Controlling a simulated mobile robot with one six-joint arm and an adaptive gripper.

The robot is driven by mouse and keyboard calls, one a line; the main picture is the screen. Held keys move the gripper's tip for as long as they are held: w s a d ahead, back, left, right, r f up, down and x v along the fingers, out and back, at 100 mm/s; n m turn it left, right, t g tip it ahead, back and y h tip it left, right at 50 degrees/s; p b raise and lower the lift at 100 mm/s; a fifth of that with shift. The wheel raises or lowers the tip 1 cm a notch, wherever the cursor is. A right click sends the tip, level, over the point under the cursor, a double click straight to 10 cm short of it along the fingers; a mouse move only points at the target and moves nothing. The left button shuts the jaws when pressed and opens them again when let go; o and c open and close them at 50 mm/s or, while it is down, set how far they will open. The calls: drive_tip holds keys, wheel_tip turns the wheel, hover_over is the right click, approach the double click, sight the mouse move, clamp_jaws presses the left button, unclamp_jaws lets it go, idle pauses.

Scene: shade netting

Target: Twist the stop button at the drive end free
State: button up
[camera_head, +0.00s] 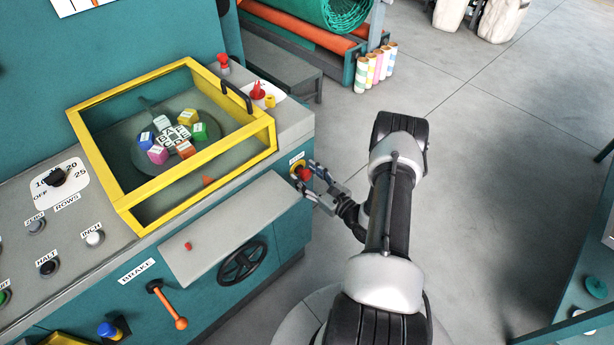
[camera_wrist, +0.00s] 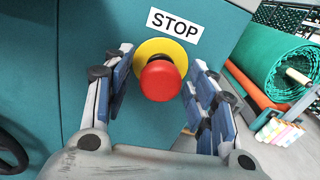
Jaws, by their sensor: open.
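The stop button is a red mushroom head (camera_wrist: 161,80) on a yellow round collar, under a white STOP label (camera_wrist: 174,24). In the head view the button (camera_head: 304,174) sits on the teal front of the machine, near its right end. My gripper (camera_head: 314,180) is at the button, its fingers pointing at the panel. In the wrist view my gripper (camera_wrist: 160,95) is open, with one blue-padded finger on each side of the red head. Gaps show between the pads and the head, so I see no grip on it.
A yellow-framed clear guard (camera_head: 200,140) covers coloured blocks on the machine top. A grey sloping shelf (camera_head: 225,225), a black handwheel (camera_head: 242,260) and an orange brake lever (camera_head: 170,305) are left of my gripper. Open floor (camera_head: 490,150) lies to the right.

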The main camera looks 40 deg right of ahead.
sight(308, 177)
drive_tip(key=shift+s, duration=0.15)
drive_tip(key=shift+s+d, duration=0.1)
drive_tip(key=shift+s, duration=1.3)
drive_tip(key=n+b, duration=0.1)
drive_tip(key=n, duration=0.9)
drive_tip(key=shift+n+b, duration=0.3)
drive_tip(key=shift+n, duration=0.1)
drive_tip(key=shift+w, duration=0.15)
drive_tip(key=shift+w, duration=0.85)
